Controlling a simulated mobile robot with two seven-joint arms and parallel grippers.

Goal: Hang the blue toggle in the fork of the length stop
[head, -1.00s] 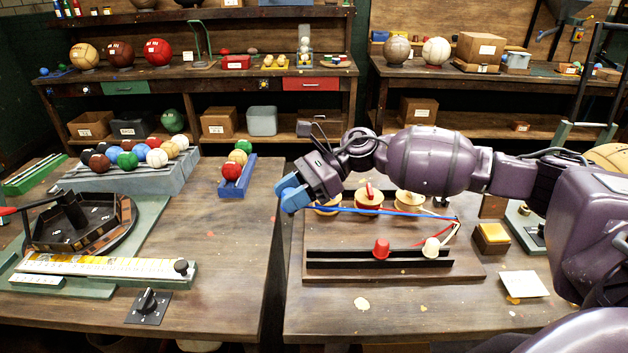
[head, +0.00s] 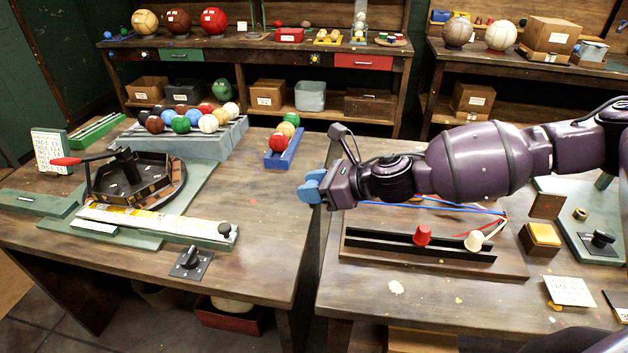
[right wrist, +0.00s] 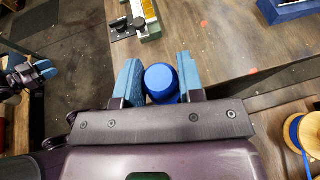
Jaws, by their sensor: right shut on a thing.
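My right gripper (head: 312,188) is over the gap between the two tables, its blue fingertips pointing left. In the right wrist view its fingers (right wrist: 158,80) are shut on the blue toggle (right wrist: 162,80), whose round end shows between them. In the head view the toggle is hidden by the fingers. A blue cord (head: 470,209) runs behind my right arm. On the left table is a ruler rail (head: 150,221) with a black knob (head: 224,230); I cannot make out a fork on it. My left gripper (right wrist: 35,72) seems to show at the wrist view's left edge, its opening unclear.
A dark rack (head: 385,246) on the right table holds a red toggle (head: 423,235) and a white toggle (head: 476,240). A black dial (head: 189,261) and a blue ball tray (head: 284,150) stand on the left table.

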